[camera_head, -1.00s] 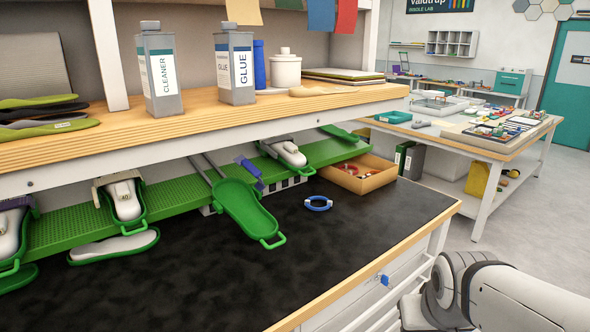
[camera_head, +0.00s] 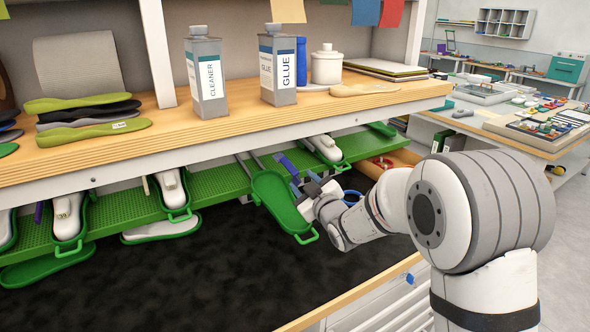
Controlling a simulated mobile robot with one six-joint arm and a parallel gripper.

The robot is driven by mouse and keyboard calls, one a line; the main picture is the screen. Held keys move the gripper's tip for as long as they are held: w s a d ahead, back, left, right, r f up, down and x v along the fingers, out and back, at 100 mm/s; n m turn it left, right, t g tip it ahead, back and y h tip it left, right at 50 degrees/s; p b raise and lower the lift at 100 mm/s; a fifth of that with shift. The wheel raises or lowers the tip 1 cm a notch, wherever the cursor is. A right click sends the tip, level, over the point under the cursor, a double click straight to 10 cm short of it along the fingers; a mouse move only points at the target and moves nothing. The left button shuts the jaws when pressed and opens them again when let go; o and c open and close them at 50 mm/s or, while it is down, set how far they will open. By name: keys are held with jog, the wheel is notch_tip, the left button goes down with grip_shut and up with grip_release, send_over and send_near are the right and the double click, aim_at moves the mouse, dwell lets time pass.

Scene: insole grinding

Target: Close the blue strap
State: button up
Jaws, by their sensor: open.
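The blue strap (camera_head: 286,164) stands up at the right edge of the empty green insole holder (camera_head: 275,198), its free end raised and not lying across the holder. The holder sticks out from the green perforated rail (camera_head: 118,207) and tilts down toward me. My gripper (camera_head: 301,187) is open beside the holder's right edge, just below and right of the strap. The fingers are small in the picture, and I cannot tell whether they touch the strap. The strap's lower part is partly hidden by the gripper.
More green holders with white lasts (camera_head: 172,190) hang along the rail. A blue ring (camera_head: 353,194) lies on the black mat (camera_head: 215,272), partly behind my arm. The wooden shelf (camera_head: 220,124) with bottles overhangs the rail.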

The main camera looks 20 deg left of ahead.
aim_at(297, 175)
jog(key=p+x, duration=0.2)
jog(key=x, duration=0.4)
jog(key=shift+w+a, duration=0.1)
jog(key=shift+w, duration=0.15)
jog(key=shift+c, duration=0.4)
grip_shut()
jog(key=shift+f, duration=0.15)
